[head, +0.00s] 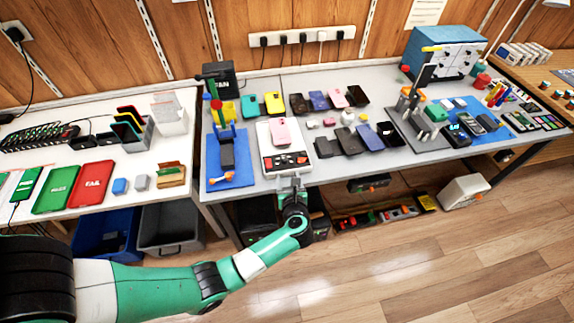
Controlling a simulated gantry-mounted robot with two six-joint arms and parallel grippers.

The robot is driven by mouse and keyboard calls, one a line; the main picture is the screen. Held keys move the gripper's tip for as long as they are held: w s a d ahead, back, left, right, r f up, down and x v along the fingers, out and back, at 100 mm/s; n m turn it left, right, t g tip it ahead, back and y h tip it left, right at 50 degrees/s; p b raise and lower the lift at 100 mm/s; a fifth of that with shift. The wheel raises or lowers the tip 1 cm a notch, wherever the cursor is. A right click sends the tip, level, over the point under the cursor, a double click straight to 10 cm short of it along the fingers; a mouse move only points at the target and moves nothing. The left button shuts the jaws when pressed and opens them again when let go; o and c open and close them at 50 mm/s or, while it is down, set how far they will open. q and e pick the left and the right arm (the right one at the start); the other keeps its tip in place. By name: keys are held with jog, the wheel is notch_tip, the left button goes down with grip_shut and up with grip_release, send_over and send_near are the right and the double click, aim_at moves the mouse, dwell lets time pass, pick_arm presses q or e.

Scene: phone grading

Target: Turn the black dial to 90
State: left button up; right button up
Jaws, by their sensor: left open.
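My left gripper (292,184) is open at the front edge of the grey table, just in front of a white testing device (264,140). My right gripper is not in view.
A blue press stand (232,181) with a green lever stands left of the device. Several phones lie to its right, near a dark mat (404,128) with a clamp fixture. A white table (92,218) with green and red trays is at left.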

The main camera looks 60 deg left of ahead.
aim_at(285, 159)
pick_arm(q)
jog(key=b+x, duration=0.4)
jog(key=x, duration=0.6)
jog(key=shift+w+a+f+b, duration=0.1)
jog(key=shift+a+f+b, duration=0.2)
jog(key=shift+b, duration=0.1)
jog(key=shift+w+a, duration=0.15)
jog(key=shift+a, duration=0.2)
grip_shut()
